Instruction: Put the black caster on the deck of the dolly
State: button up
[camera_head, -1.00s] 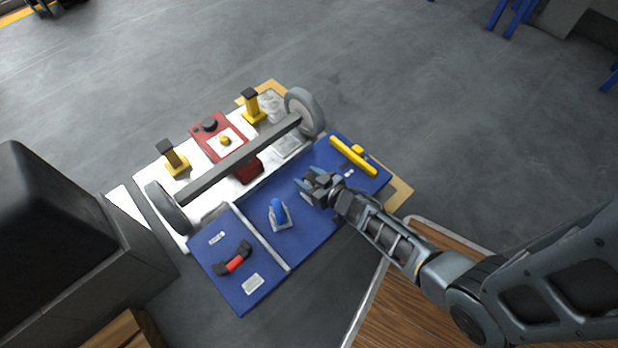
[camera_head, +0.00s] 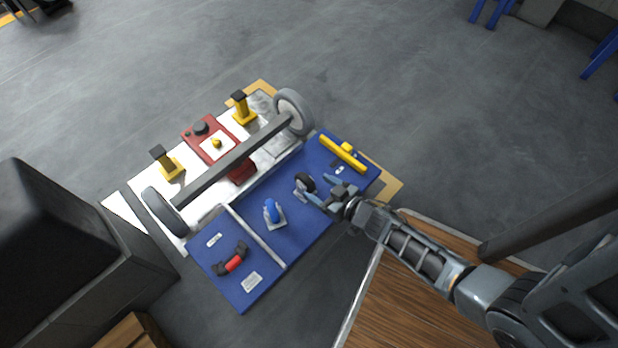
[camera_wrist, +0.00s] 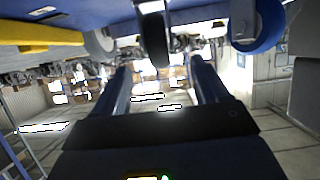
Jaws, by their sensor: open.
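The black caster (camera_head: 305,182) stands on the blue panel (camera_head: 300,225), its dark wheel up on a light base. In the wrist view the black caster (camera_wrist: 154,38) hangs at top centre, beyond the fingertips. My gripper (camera_head: 322,189) is open and empty, just right of the caster with its fingers toward it. In the wrist view both fingers of my gripper (camera_wrist: 160,72) are spread apart.
A blue caster (camera_head: 272,212) stands left of the black one. A yellow bar (camera_head: 343,153) lies to the right, a red-and-black handle (camera_head: 233,260) at lower left.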

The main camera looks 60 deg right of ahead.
jog(key=shift+p+v, duration=0.3)
jog(key=shift+v, duration=1.35)
jog(key=s+a+r+n+y, duration=0.1)
jog(key=s+a+r, duration=0.3)
jog(key=r, duration=0.8)
jog(key=s+a+r+n+t+y, duration=0.1)
jog(key=s+a+r, duration=0.4)
jog(key=r, duration=0.8)
jog(key=s+a+r+n+y, duration=0.1)
jog(key=s+a+r, duration=0.3)
jog(key=a+r, duration=0.3)
notch_tip(320, 180, up, 6)
jog(key=shift+s+a+f+t+y, duration=0.15)
jog(key=shift+s+t+y, duration=0.2)
jog(key=shift+t+y, duration=0.05)
